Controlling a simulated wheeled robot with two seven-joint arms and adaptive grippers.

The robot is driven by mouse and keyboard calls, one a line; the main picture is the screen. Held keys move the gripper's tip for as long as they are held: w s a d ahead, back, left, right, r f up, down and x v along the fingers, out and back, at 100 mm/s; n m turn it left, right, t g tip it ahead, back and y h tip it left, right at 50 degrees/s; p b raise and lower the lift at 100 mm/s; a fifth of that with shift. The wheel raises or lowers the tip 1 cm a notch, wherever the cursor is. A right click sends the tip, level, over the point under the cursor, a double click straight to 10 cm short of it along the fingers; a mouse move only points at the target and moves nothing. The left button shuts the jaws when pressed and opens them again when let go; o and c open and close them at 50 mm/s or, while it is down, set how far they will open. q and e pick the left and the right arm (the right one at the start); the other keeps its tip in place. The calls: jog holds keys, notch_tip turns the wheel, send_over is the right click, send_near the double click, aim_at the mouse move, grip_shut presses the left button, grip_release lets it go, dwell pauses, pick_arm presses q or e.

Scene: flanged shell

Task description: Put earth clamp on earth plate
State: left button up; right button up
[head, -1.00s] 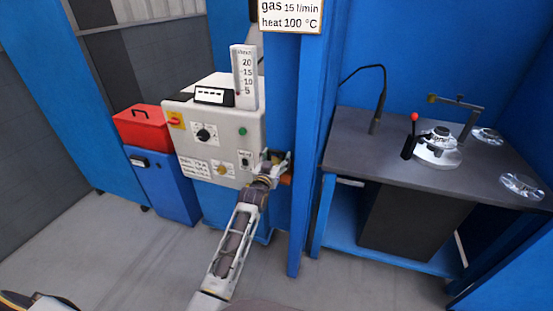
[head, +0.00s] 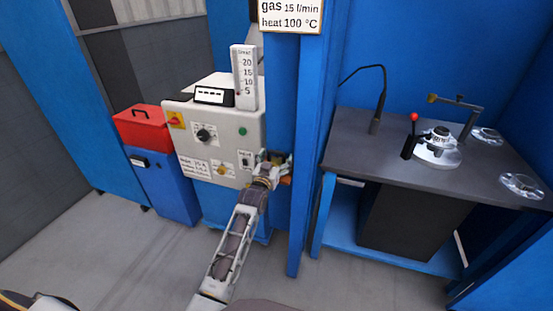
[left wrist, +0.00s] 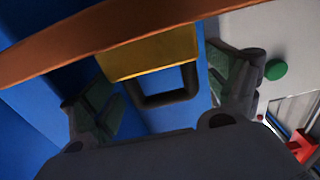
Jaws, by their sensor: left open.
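My left gripper (head: 273,158) is at the lower right corner of the white machine, beside the blue post. In the left wrist view its two green-padded fingers (left wrist: 165,88) are spread open. Between them is a yellow block (left wrist: 152,55) with a black loop handle (left wrist: 165,88), which looks like the earth clamp. The fingers stand to either side of it, with visible gaps. An orange-brown bar (left wrist: 90,40) crosses above the block; a bit of it shows by the post (head: 286,180). I cannot tell which thing is the earth plate. My right gripper is not in view.
The white machine (head: 215,140) with knobs stands behind my left gripper; the blue post (head: 300,220) is close on its right. A red box (head: 143,127) sits on a blue cabinet at left. The dark table (head: 380,160) at right holds a red-knobbed fixture (head: 437,148).

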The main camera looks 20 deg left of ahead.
pick_arm(q)
jog(key=shift+s, duration=2.5)
jog(key=s+p, duration=0.1)
jog(key=s, duration=0.5)
jog(key=shift+s+a, duration=0.15)
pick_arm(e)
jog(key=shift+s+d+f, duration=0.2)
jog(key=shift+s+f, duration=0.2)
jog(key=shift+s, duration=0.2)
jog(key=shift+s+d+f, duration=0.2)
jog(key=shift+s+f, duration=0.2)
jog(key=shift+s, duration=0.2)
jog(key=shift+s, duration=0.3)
